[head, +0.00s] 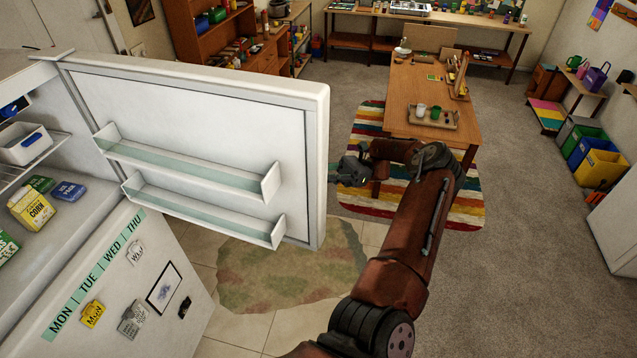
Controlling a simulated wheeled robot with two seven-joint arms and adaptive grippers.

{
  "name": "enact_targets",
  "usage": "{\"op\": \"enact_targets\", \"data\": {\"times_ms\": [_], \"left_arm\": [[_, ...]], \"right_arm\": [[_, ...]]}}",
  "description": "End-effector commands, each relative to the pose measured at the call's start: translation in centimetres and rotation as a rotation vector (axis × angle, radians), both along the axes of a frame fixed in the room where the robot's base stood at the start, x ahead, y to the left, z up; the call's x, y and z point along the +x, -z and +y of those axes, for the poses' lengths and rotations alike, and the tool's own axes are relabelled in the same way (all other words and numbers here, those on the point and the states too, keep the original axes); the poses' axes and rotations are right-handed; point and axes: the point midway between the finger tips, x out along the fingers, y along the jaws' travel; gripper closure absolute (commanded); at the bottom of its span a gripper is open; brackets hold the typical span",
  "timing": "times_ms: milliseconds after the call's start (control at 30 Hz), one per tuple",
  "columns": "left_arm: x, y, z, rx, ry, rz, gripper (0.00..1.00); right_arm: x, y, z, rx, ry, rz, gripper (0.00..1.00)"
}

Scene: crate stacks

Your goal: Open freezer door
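The white freezer door (215,115) stands swung wide open at the left, with two door shelves on its inner face. The freezer compartment (70,140) is exposed and holds a yellow corn box (31,208), a blue ice pack (68,191) and a white bin (24,144). My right arm rises from the bottom, and my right gripper (347,170) is just right of the door's free edge. A small gap seems to separate them, and its fingers are too small and dark to read. My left gripper is out of view.
The lower fridge door (130,290) carries magnets and weekday labels. A wooden table (428,90) with a tray stands beyond my gripper on a striped rug (465,205). Colored bins (598,166) line the right wall. Grey carpet (520,260) at right is clear.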

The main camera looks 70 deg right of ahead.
Motion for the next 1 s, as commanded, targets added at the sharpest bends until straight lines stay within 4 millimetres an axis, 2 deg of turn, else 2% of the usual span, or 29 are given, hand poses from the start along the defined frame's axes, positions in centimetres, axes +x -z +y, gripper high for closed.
{"op": "enact_targets", "data": {"times_ms": [600,633,833,1000], "left_arm": [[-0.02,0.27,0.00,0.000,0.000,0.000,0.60],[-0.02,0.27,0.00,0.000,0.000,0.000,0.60],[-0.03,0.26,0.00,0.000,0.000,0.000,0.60],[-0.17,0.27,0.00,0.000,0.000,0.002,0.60]], "right_arm": [[0.11,0.36,-0.49,-0.001,-0.008,0.008,1.00],[0.11,0.36,-0.49,-0.001,-0.008,0.008,0.76],[0.36,0.25,-0.43,0.000,-0.010,0.006,0.62],[0.54,0.15,-0.38,-0.001,-0.011,0.003,0.61]]}}
